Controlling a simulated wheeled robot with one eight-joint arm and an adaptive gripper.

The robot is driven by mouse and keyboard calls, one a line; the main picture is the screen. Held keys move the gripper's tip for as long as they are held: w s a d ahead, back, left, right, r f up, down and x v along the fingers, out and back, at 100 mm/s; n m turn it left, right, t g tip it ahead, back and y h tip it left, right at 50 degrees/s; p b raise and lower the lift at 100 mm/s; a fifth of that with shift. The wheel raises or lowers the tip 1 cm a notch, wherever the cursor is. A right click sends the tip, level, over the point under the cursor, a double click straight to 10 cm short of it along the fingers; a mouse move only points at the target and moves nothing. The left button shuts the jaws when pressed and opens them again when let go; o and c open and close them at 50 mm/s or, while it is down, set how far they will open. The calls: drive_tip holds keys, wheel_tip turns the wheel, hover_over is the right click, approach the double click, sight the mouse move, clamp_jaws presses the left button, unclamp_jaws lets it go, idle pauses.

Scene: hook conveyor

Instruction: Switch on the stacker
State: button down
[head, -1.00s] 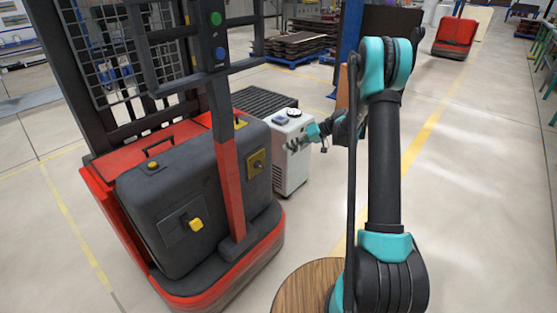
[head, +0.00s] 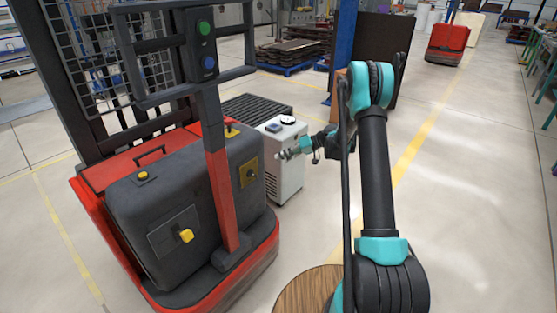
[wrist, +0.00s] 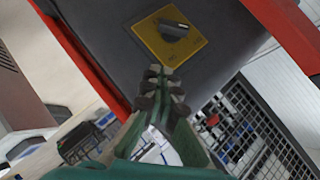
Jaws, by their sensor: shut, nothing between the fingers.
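The stacker (head: 190,207) stands at the left in the head view, red with a dark grey body and a mast. On its right side is a yellow plate (head: 242,172) with a dark rotary switch (head: 250,173). In the wrist view the yellow plate (wrist: 150,44) and the switch knob (wrist: 173,29) show near the top, the knob lying at a slant. The plate's lettering is too small to read. My gripper (head: 281,155) is shut and empty, pointing toward that side, apart from the switch. Its fingertips (wrist: 161,72) show just below the plate in the wrist view.
A white cabinet (head: 291,175) stands behind my gripper, close to the stacker. A green button (head: 204,28) and a blue button (head: 209,63) sit on the mast post. A yellow knob (head: 186,236) is on the stacker's front.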

sight(252, 174)
drive_tip(key=s+a+f, duration=0.2)
drive_tip(key=a+f, duration=0.4)
drive_tip(key=a, duration=0.2)
drive_tip(key=shift+s+a, duration=0.2)
drive_tip(key=shift+a, duration=0.1)
drive_tip(key=shift+w+f, duration=0.1)
